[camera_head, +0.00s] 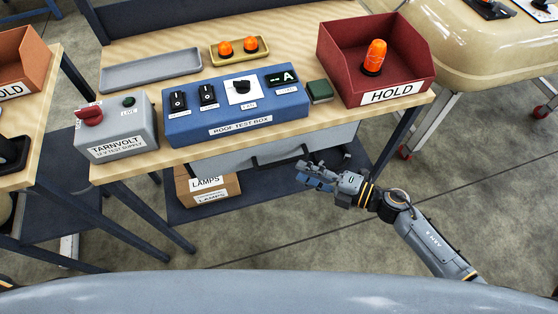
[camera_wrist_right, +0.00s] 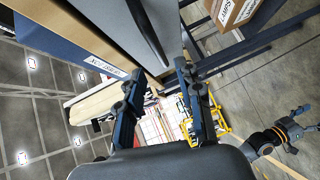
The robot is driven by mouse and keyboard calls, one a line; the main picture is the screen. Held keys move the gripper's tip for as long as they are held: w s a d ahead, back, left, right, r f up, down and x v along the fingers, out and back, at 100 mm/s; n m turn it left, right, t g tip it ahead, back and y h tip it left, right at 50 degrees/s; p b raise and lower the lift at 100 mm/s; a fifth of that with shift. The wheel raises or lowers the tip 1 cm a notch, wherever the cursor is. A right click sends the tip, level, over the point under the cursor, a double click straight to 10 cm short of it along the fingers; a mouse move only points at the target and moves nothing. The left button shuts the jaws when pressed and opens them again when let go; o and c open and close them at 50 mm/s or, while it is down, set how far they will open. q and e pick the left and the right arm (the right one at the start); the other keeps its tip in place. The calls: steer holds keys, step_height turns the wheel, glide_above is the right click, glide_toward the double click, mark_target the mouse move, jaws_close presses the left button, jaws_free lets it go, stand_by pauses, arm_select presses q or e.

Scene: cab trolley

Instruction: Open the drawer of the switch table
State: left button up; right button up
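The switch table (camera_head: 150,62) has a light wooden top. Its grey drawer (camera_head: 285,148) sits under the front edge, below the blue roof test box, and looks shut. In the right wrist view the grey drawer front (camera_wrist_right: 100,14) fills the top, with a dark bar handle (camera_wrist_right: 148,35) across it. My right gripper (camera_head: 312,178) is in front of and below the drawer, fingers spread and empty. In the wrist view its fingertips (camera_wrist_right: 160,76) are apart from the handle, which lies just beyond them. What looks like my left gripper (camera_wrist_right: 301,112) shows small at the right edge.
The blue roof test box (camera_head: 238,104), grey supply box (camera_head: 117,128) and red HOLD bin (camera_head: 390,62) stand on the table. Table legs flank the drawer. Floor in front is clear.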

mark_target(280, 162)
steer(key=x, duration=0.8)
steer(key=shift+w+p, duration=0.1)
steer(key=shift+p, duration=0.2)
steer(key=shift+c, duration=0.2)
jaws_close()
